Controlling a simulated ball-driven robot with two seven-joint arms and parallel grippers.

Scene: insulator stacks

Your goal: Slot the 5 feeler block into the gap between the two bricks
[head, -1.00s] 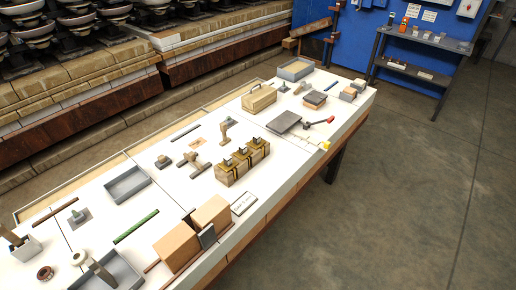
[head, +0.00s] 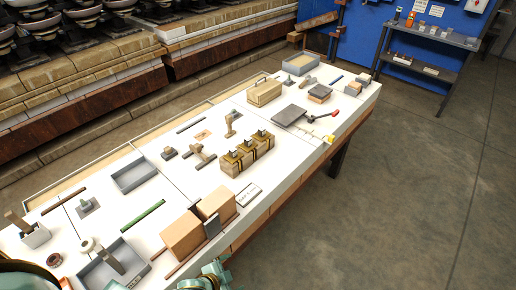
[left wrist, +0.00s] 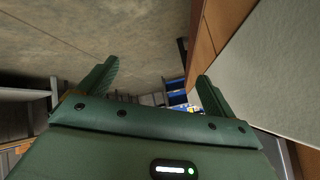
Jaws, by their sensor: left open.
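Two tan bricks stand side by side at the table's near edge, the left one (head: 183,234) and the right one (head: 216,202). A thin dark grey slab (head: 212,227) stands upright at the front of the gap between them; I cannot tell how deep it sits. A wooden block holder (head: 236,168) with yellow bands carries three small grey-topped pieces behind the bricks; I cannot tell which is the 5 feeler block. My left gripper (head: 216,272) is low in front of the bricks, beyond the table edge. In the left wrist view my left gripper (left wrist: 158,72) is open and empty.
A printed card (head: 249,194) lies right of the bricks. A grey tray (head: 133,176), a green rod (head: 142,215) and another grey tray (head: 98,274) lie to the left. A toolbox (head: 264,92) stands farther back. The floor right of the table is clear.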

